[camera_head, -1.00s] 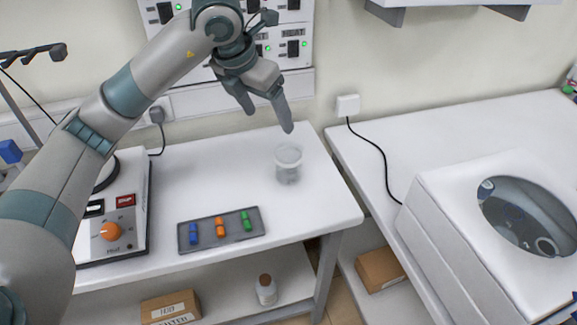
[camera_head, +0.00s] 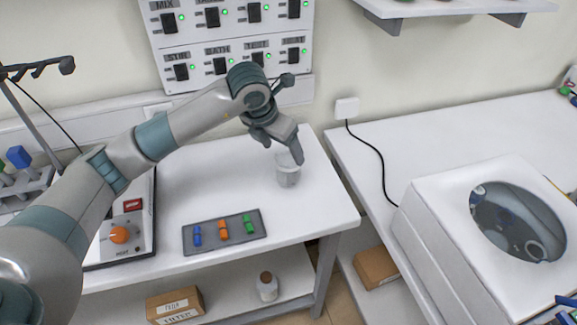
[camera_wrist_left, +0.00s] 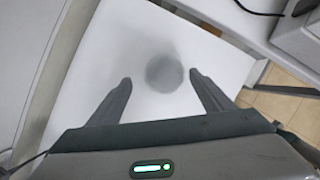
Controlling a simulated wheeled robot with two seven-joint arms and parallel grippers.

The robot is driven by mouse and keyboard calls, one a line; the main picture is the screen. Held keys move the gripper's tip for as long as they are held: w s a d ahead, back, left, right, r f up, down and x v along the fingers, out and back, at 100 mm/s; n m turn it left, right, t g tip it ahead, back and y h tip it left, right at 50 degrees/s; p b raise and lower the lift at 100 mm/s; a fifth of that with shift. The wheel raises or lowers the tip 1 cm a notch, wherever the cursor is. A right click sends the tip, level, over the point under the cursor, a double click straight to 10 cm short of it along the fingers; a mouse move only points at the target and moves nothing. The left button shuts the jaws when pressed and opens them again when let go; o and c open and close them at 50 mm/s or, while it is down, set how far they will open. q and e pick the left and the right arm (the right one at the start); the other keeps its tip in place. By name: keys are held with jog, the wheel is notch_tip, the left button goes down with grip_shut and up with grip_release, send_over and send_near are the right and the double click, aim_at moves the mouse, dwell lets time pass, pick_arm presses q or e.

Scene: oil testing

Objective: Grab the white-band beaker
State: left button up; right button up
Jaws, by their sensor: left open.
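The beaker (camera_head: 288,177), clear grey with a pale band round its upper part, stands upright on the white table (camera_head: 330,208). My left gripper (camera_head: 284,155) is at the beaker's rim in the head view, and a finger covers part of the top. In the left wrist view the beaker (camera_wrist_left: 164,73) is a round grey shape ahead of and between the two spread fingertips (camera_wrist_left: 160,76). The gripper is open and the beaker is not gripped. Whether a finger touches it I cannot tell. My right gripper is not in view.
A grey tray (camera_head: 182,245) with blue, orange and green pieces lies left of the beaker. A device with an orange knob (camera_head: 119,234) stands further left. A switch panel (camera_head: 230,40) is on the wall behind. A white machine (camera_head: 430,215) stands on the right bench.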

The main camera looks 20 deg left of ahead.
aim_at(289, 159)
pick_arm(q)
jog(key=shift+f, duration=0.15)
jog(key=shift+w+d+f+p, duration=0.15)
jog(key=shift+d+f+p, duration=0.2)
jog(key=shift+p, duration=0.25)
jog(key=p+x, duration=0.1)
jog(key=x, duration=0.2)
jog(key=shift+d+p, duration=0.1)
jog(key=shift+p, duration=0.3)
jog(key=shift+w+f, duration=0.15)
jog(key=shift+f, duration=0.5)
jog(key=c, duration=1.2)
